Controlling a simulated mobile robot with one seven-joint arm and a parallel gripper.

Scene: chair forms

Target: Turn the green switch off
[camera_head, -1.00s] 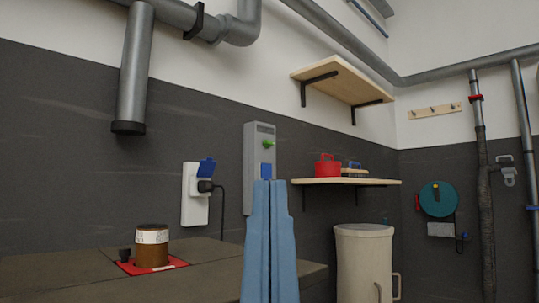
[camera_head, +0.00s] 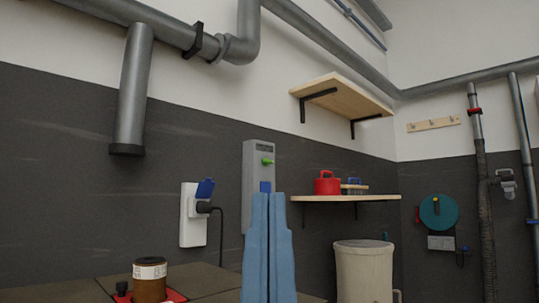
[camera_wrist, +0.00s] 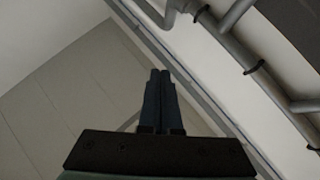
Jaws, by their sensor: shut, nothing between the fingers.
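The green switch (camera_head: 267,161) is a small green lever on a tall grey box (camera_head: 249,176) fixed to the dark wall, with a blue part lower on the box. My gripper (camera_head: 268,197) is shut and empty, pointing up. In the head view its blue fingers cover the lower part of the box, with the tips a little below the green switch. I cannot tell how far they are from the box. In the wrist view the gripper (camera_wrist: 160,72) is also shut, with ceiling and pipes beyond it; the switch does not show there.
A white socket (camera_head: 193,215) with a plug and cable is left of the box. A shelf (camera_head: 345,198) with a red pot (camera_head: 327,183) is to the right, above a beige bin (camera_head: 363,270). A worktop (camera_head: 205,281) bears a brown jar (camera_head: 149,279).

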